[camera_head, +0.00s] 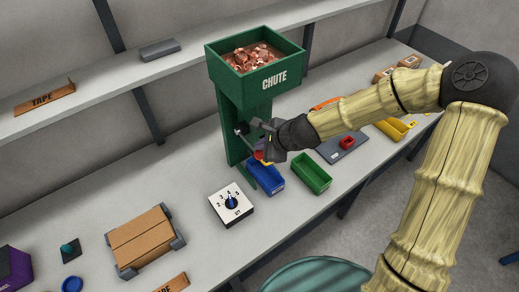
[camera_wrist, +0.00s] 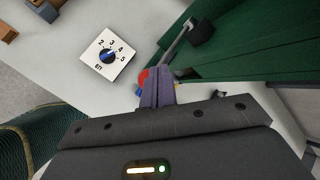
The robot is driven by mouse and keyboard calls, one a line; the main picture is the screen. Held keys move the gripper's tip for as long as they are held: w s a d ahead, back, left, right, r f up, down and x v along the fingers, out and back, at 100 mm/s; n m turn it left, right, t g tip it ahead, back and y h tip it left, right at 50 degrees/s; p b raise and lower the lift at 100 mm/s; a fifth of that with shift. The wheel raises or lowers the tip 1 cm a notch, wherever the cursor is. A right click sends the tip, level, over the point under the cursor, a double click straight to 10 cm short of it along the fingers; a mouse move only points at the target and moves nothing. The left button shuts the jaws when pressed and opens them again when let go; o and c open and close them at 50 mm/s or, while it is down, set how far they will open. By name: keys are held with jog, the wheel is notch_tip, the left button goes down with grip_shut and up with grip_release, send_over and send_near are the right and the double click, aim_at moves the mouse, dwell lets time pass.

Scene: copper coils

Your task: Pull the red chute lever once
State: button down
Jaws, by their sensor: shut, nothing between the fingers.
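The green chute (camera_head: 236,110) stands on the bench, its hopper filled with copper coils (camera_head: 252,58). In the wrist view a grey lever rod (camera_wrist: 178,40) runs from a dark pivot block (camera_wrist: 201,33) on the green chute wall (camera_wrist: 265,45) down towards my fingers. The red knob (camera_wrist: 144,76) shows just left of my fingertips, partly hidden behind them. My gripper (camera_wrist: 158,72) is shut and empty beside the knob; whether it touches the knob I cannot tell. In the head view my gripper (camera_head: 262,152) is in front of the chute post and hides most of the lever.
A blue bin (camera_head: 266,180) and a green bin (camera_head: 311,178) stand below my gripper. A white dial box (camera_head: 231,205) stands in front of the chute, and it also shows in the wrist view (camera_wrist: 108,55). A cardboard box (camera_head: 143,240) lies at the left.

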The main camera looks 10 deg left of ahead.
jog(key=shift+s+d+f+b, duration=0.1)
jog(key=shift+d+f+b, duration=0.05)
jog(key=shift+f+b, duration=1.6)
dwell(2.0)
dwell(0.6)
jog(key=shift+a+r+p, duration=0.15)
jog(key=shift+r+p, duration=1.05)
jog(key=shift+r, duration=0.1)
jog(key=shift+a+r+p, duration=0.1)
jog(key=shift+r+p, duration=1.1)
jog(key=shift+r, duration=0.1)
jog(key=shift+w, duration=0.2)
jog(key=r+p, duration=0.4)
jog(key=r, duration=0.1)
jog(key=shift+w+a, duration=0.15)
jog(key=shift+a, duration=0.05)
